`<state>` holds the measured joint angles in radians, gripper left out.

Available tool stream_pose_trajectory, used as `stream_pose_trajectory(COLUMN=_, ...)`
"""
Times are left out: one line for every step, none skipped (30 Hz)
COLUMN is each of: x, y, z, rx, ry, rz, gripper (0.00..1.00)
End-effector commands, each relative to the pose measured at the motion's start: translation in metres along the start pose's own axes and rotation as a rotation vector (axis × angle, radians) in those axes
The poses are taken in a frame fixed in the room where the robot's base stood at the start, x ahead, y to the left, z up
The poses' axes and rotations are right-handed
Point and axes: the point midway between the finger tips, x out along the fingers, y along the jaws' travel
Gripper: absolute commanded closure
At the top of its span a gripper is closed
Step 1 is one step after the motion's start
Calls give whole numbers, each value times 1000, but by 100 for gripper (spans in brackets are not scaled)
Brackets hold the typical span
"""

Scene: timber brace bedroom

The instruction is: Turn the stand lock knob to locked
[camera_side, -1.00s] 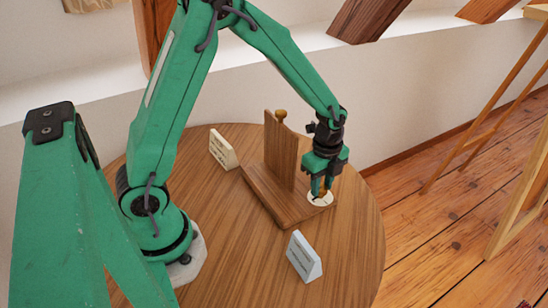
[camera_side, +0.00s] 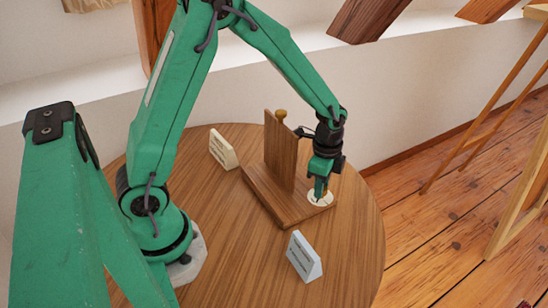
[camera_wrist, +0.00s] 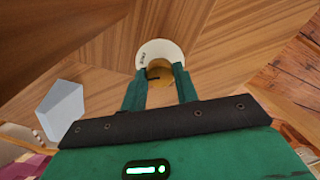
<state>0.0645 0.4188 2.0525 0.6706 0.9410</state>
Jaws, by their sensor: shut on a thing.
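The wooden stand (camera_side: 283,160) has an upright board on a flat base and stands on the round table. The pale round dial (camera_side: 327,198) lies at the right end of the base; it also shows in the wrist view (camera_wrist: 152,50) with small dark lettering at its left. The brass-coloured lock knob (camera_wrist: 160,72) sits on the dial, with a dark mark on its left side. My gripper (camera_wrist: 160,85) points down over the dial, its green fingers shut on the knob from both sides. In the side view, my gripper (camera_side: 321,195) mostly hides the knob.
A cream card (camera_side: 223,149) stands behind left of the stand, and a pale blue card (camera_side: 303,257) stands in front. A wooden easel-like frame (camera_side: 500,150) stands at the right.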

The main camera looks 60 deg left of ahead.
Motion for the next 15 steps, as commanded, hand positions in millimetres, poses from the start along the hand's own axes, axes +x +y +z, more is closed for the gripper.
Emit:
stream_pose_trajectory(x=-1, y=0, z=0, rx=-1, ry=0, rz=0, gripper=93)
stream_pose_trajectory(x=-1, y=0, z=0, rx=-1, ry=0, rz=0, gripper=93)
stream_pose_trajectory(x=-1, y=0, z=0, rx=-1, ry=0, rz=0, gripper=93)
stream_pose_trajectory(x=-1, y=0, z=0, rx=-1, ry=0, rz=0, gripper=93)
stream_pose_trajectory(x=-1, y=0, z=0, rx=0, ry=0, rz=0, gripper=93)
stream_pose_trajectory(x=-1, y=0, z=0, rx=0, ry=0, rz=0, gripper=93)
stream_pose_trajectory(x=-1, y=0, z=0, rx=0, ry=0, rz=0, gripper=93)
stream_pose_trajectory(x=-1, y=0, z=0, rx=0, ry=0, rz=0, gripper=93)
stream_pose_trajectory(x=-1, y=0, z=0, rx=0, ry=0, rz=0, gripper=62)
stream_pose_trajectory(x=-1, y=0, z=0, rx=0, ry=0, rz=0, gripper=56)
stream_pose_trajectory(x=-1, y=0, z=0, rx=1, ry=0, rz=0, gripper=50)
stream_pose_trajectory(x=-1, y=0, z=0, rx=1, ry=0, rz=0, gripper=48)
stream_pose_trajectory(x=-1, y=0, z=0, rx=1, ry=0, rz=0, gripper=48)
stream_pose_trajectory(x=-1, y=0, z=0, rx=1, ry=0, rz=0, gripper=48)
stream_pose_trajectory(x=0, y=0, z=0, rx=1, ry=0, rz=0, gripper=48)
